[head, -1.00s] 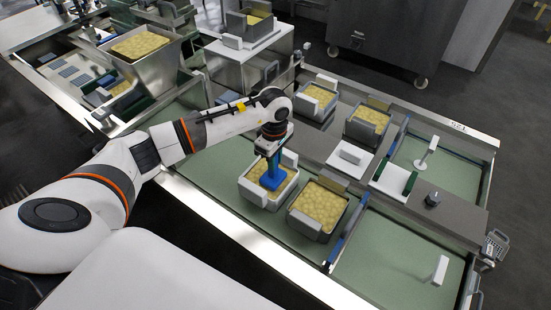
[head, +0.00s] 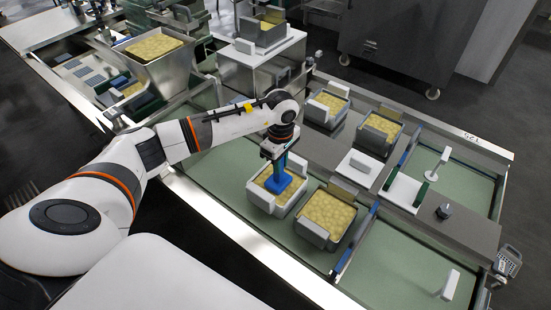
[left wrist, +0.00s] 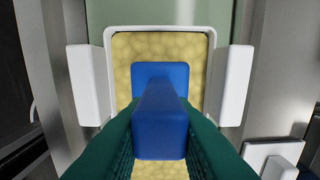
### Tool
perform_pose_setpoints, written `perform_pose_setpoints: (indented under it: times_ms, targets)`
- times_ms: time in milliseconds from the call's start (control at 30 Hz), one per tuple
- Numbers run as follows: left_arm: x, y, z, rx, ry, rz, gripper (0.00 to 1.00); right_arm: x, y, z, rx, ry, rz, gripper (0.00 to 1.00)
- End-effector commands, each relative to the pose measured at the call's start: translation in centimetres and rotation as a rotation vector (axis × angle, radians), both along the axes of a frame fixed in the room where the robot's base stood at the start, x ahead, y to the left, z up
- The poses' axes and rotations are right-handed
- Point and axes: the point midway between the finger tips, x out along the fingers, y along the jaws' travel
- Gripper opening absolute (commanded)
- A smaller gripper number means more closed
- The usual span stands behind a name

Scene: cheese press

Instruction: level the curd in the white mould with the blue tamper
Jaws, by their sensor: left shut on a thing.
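The white mould (head: 259,200) stands on the green surface and is full of lumpy yellow curd (head: 264,179). It also shows in the left wrist view (left wrist: 212,50), with a white block handle on each side. My left gripper (head: 273,152) is shut on the blue tamper (head: 279,183) above the mould. In the left wrist view the blue tamper (left wrist: 160,120) sits between my green fingers, its flat foot over the middle of the curd. Whether the foot touches the curd is hard to tell. My right gripper is not in view.
A grey mould with curd (head: 328,214) stands close to the right of the white mould. More filled moulds (head: 380,130) stand on the grey strip behind. A blue-edged divider (head: 357,240) lies to the right. The green surface beyond it (head: 395,265) is mostly clear.

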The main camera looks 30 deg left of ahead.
Motion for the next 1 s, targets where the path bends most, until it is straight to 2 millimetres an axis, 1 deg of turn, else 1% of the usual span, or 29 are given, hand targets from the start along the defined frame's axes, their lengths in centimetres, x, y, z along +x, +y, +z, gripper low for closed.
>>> perform_pose_setpoints:
  times_ms: [200,333,433,567,1000]
  targets:
    - [-0.1,-1.5,-0.1,-0.001,0.0,-0.002,0.0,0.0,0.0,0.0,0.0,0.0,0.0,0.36]
    - [-0.2,-2.0,-0.1,-0.001,0.0,-0.002,0.0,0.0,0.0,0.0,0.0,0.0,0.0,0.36]
    - [-0.2,-1.9,-0.1,-0.001,0.001,-0.001,0.0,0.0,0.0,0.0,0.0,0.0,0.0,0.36]
    - [-0.2,-1.4,-0.2,0.001,0.001,0.0,0.0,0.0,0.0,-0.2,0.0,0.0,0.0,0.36]
    - [0.1,1.8,-0.1,0.001,0.001,0.001,0.0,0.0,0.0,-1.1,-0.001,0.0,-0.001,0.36]
